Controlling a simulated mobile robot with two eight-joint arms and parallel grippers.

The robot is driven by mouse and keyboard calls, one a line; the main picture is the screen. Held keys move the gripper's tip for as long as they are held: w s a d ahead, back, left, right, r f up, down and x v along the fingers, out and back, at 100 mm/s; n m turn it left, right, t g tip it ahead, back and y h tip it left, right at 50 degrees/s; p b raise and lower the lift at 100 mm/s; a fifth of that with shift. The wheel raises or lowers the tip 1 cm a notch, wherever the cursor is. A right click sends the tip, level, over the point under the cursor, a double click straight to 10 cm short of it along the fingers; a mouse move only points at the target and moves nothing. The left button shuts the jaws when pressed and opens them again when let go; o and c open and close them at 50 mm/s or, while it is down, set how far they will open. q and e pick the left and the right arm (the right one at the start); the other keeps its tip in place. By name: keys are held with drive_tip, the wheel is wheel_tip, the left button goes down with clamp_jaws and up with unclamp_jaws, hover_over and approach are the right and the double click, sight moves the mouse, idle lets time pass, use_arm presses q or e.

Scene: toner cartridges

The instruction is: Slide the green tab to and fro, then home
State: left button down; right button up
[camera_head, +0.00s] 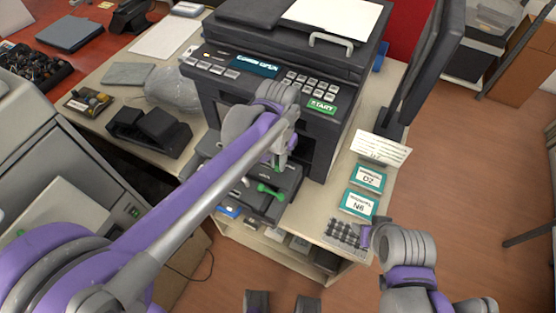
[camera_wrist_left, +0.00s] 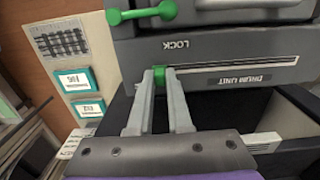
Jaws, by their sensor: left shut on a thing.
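The green tab (camera_wrist_left: 160,84) sits in the left part of a long pale slot in the dark drum unit (camera_wrist_left: 215,50), below the word LOCK. My left gripper (camera_wrist_left: 160,76) is shut on the tab, one fingertip on each side. In the head view the drum unit (camera_head: 259,205) sticks out of the printer (camera_head: 338,135), and my left gripper (camera_head: 282,160) is over it; the tab is hidden there. A green lever (camera_head: 270,191) on the unit also shows in the left wrist view (camera_wrist_left: 142,13). My right gripper (camera_head: 367,238) is near the table's right front; its fingers are unclear.
Two teal-framed cards (camera_head: 367,178) and a white folded card (camera_head: 381,149) lie right of the printer on the table (camera_head: 335,197). A patterned grey patch (camera_head: 345,235) is at the front corner. A dark monitor (camera_head: 425,75) stands at right. Black holders (camera_head: 150,130) are at left.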

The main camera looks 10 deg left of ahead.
idle(0.6)
use_arm(q)
drive_tip(key=w+a, duration=0.2)
drive_tip(key=a, duration=0.3)
drive_tip(key=w+a, duration=0.1)
drive_tip(key=a, duration=0.5)
drive_tip(key=w+a, duration=0.2)
drive_tip(key=a, duration=0.3)
drive_tip(key=shift+w+a, duration=0.2)
drive_tip(key=shift+w, duration=0.15)
drive_tip(key=c, duration=0.8)
unclamp_jaws()
drive_tip(key=shift+a, duration=0.15)
drive_tip(key=shift+c, duration=0.2)
drive_tip(key=shift+r, duration=0.3)
wheel_tip(320, 180, up, 10)
drive_tip(key=shift+r, duration=0.15)
